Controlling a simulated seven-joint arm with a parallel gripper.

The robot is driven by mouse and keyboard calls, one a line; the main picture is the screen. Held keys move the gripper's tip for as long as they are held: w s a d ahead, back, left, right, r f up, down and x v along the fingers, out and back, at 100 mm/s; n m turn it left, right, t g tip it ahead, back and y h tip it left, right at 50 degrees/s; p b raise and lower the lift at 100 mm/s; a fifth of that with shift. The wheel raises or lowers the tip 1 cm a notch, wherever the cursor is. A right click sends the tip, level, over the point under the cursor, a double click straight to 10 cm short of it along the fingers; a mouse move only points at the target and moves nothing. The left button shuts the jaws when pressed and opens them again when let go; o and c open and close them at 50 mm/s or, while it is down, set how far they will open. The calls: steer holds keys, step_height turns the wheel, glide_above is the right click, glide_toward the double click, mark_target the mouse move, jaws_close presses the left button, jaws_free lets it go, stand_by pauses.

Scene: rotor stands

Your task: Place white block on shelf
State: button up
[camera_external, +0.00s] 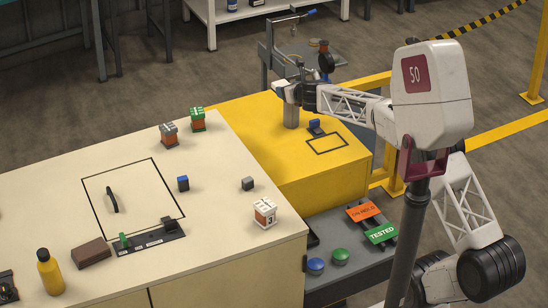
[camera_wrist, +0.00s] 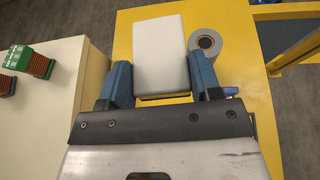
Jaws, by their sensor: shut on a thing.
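My gripper (camera_wrist: 162,82) has its two blue fingers closed on the sides of a white block (camera_wrist: 162,50) in the wrist view. The block is a pale, flat-faced box held above the yellow surface. A lower grey shelf (camera_external: 340,284) sits beside the cream bench at the front right. I cannot tell for sure whether it is the task's shelf.
The grey post (camera_external: 291,116) stands on the yellow bench (camera_external: 270,150); its ring-shaped top shows in the wrist view (camera_wrist: 207,41). Orange and green signs and two buttons occupy the grey shelf. Several small units stand on the cream bench (camera_external: 215,215).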

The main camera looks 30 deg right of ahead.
steer(key=s+f+n+g+y, duration=0.1)
steer(key=s+f+n+y, duration=0.1)
steer(key=s+f, duration=0.2)
steer(key=s+d+f+n+g+y, duration=0.1)
steer(key=s+f+n+y, duration=0.2)
steer(key=s+f, duration=0.2)
steer(key=s+f+n+g+y, duration=0.1)
steer(key=s+f+n+y, duration=0.1)
steer(key=s+f, duration=0.3)
steer(key=shift+s+d+n+y, duration=0.1)
steer(key=shift+s+n+y, duration=0.15)
steer(key=shift+s, duration=0.85)
steer(key=shift+s+d+n+y, duration=0.15)
steer(key=shift+s+y, duration=0.2)
steer(key=shift+s, duration=0.75)
steer(key=shift+s+a+g, duration=0.15)
steer(key=shift+s+g, duration=0.25)
steer(key=shift+s, duration=0.25)
steer(key=shift+w, duration=0.1)
glide_above(297, 147)
steer(key=shift+a+f, duration=0.1)
steer(key=shift+f, duration=0.65)
steer(key=shift+f, duration=0.15)
steer(key=shift+f, duration=1.6)
steer(key=shift+f, duration=0.15)
